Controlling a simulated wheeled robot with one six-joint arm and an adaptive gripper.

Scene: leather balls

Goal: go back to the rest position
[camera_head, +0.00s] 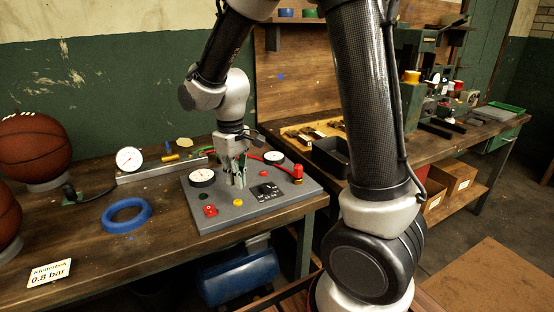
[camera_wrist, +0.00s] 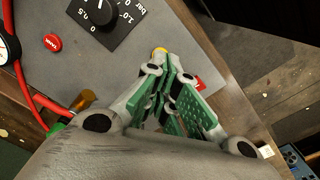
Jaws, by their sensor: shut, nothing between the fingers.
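My gripper (camera_head: 238,178) hangs low over the grey control panel (camera_head: 222,220) on the workbench, fingers pointing down. It is shut with nothing between its green-padded fingers, which also show in the wrist view (camera_wrist: 174,100). A yellow button (camera_head: 238,202) lies close to the fingertips and is partly hidden behind them in the wrist view (camera_wrist: 159,51). A black dial plate (camera_head: 267,192) lies right of the fingers. I cannot tell whether the fingertips touch the panel.
A black tray (camera_head: 330,157) is to the right. Space above the panel looks clear.

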